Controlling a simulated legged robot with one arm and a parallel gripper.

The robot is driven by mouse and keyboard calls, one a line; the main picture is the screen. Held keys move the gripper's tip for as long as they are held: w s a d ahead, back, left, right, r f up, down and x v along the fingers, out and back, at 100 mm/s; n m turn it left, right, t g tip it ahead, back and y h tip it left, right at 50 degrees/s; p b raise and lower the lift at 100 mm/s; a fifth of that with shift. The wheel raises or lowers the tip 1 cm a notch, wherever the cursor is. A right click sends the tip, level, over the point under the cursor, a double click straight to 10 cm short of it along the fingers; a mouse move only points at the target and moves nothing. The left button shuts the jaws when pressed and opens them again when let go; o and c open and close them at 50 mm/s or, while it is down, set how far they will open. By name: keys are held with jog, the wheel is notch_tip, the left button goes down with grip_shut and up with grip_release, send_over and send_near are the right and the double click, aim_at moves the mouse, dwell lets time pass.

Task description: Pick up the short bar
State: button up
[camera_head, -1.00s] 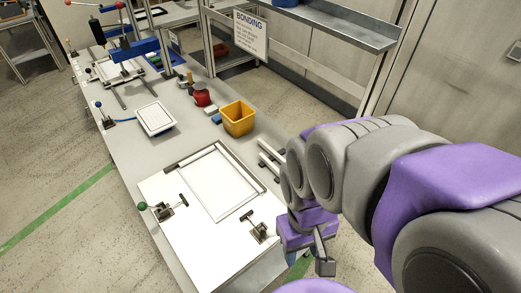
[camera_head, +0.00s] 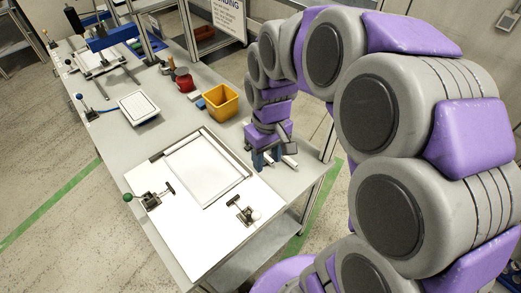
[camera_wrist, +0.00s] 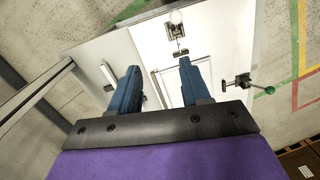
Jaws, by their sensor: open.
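My gripper (camera_head: 267,159) points down over the table beside the white board, among the pale bars. Its two blue fingers are apart in the wrist view (camera_wrist: 160,78), and I see nothing held between them. A pale bar (camera_head: 289,162) shows just right of the fingers in the head view. In the wrist view, a small pale bar end (camera_wrist: 107,75) lies left of the left finger. The fingers and wrist hide much of the bars, so I cannot tell which one is the short bar or whether a finger touches it.
The white board (camera_head: 165,221) with a framed panel and toggle clamps (camera_head: 150,199) lies left of my gripper. A yellow bin (camera_head: 221,103) stands behind it, with a red object (camera_head: 184,81) further back. The table's right edge is close to the bars.

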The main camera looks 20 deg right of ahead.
jog(key=w+f+n, duration=0.1)
jog(key=w+f, duration=0.4)
jog(key=w, duration=0.7)
send_over(269, 157)
notch_tip(269, 157, down, 6)
jog(key=shift+t, duration=0.4)
jog(key=f, duration=0.4)
jog(key=f+b, duration=0.1)
jog(key=f, duration=0.7)
jog(key=shift+a+f, duration=0.1)
jog(key=shift+a, duration=0.15)
jog(key=shift+a+f+b, duration=0.35)
jog(key=shift+f, duration=0.05)
jog(key=f, duration=0.1)
jog(key=d+f, duration=0.1)
jog(key=f, duration=0.1)
jog(key=f+b, duration=0.1)
jog(key=shift+s+d+f, duration=0.1)
jog(key=shift+d+f, duration=0.15)
jog(key=shift+f, duration=0.15)
jog(key=shift+a+r, duration=0.1)
jog(key=shift+a, duration=0.5)
jog(key=c, duration=0.4)
jog(key=shift+d, duration=0.45)
grip_shut()
